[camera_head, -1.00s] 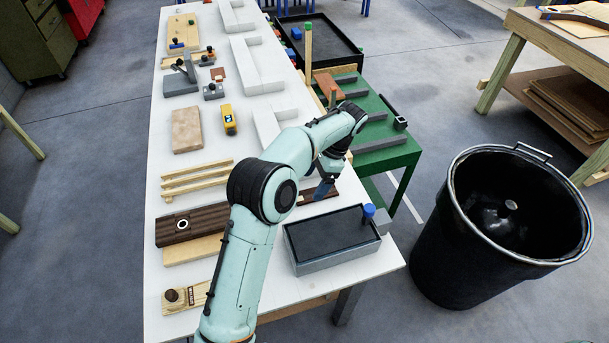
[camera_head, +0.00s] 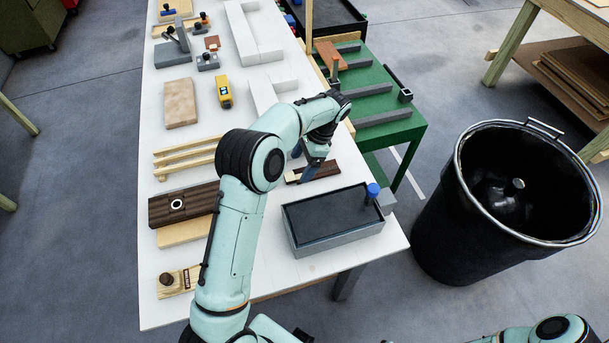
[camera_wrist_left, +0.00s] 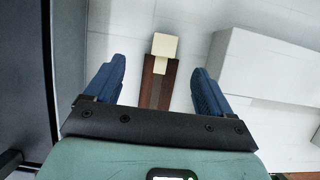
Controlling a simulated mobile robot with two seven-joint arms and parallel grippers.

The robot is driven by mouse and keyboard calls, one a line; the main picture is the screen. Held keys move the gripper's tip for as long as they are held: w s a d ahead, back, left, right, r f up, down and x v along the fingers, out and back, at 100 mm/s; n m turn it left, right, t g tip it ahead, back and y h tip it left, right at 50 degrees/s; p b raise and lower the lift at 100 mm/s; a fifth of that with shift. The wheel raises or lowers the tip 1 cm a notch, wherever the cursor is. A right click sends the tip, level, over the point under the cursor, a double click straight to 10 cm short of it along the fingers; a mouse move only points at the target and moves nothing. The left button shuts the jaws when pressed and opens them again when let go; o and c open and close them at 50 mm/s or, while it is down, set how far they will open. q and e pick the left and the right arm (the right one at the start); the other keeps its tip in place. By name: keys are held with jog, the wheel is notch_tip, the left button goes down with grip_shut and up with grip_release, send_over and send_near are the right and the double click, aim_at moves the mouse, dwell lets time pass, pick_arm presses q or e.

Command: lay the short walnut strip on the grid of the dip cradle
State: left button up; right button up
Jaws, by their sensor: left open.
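A short dark walnut strip (camera_head: 326,171) lies on the white table, with a pale block (camera_head: 292,177) at its left end. My left gripper (camera_head: 307,165) is open over the strip, near the pale block. In the left wrist view the strip (camera_wrist_left: 157,88) runs between the two blue fingers, with gaps on both sides, and the pale block (camera_wrist_left: 164,46) is at its far end. A grey tray (camera_head: 338,241) with a dark inside and a blue knob (camera_head: 373,190) stands just in front. I cannot make out a cradle grid in it. My right gripper is out of view.
White angled blocks (camera_head: 275,92) stand behind my left gripper. Pale wooden strips (camera_head: 184,160) and a dark board (camera_head: 185,204) lie left of my arm. A green table (camera_head: 408,130) and a black bin (camera_head: 450,240) stand to the right.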

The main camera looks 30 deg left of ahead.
aim_at(293, 175)
pick_arm(q)
jog(key=x, duration=0.4)
jog(key=shift+s+a+f, duration=0.15)
jog(key=shift+a+f, duration=0.05)
jog(key=shift+a, duration=0.15)
jog(key=c, duration=1.3)
jog(key=shift+r, duration=0.1)
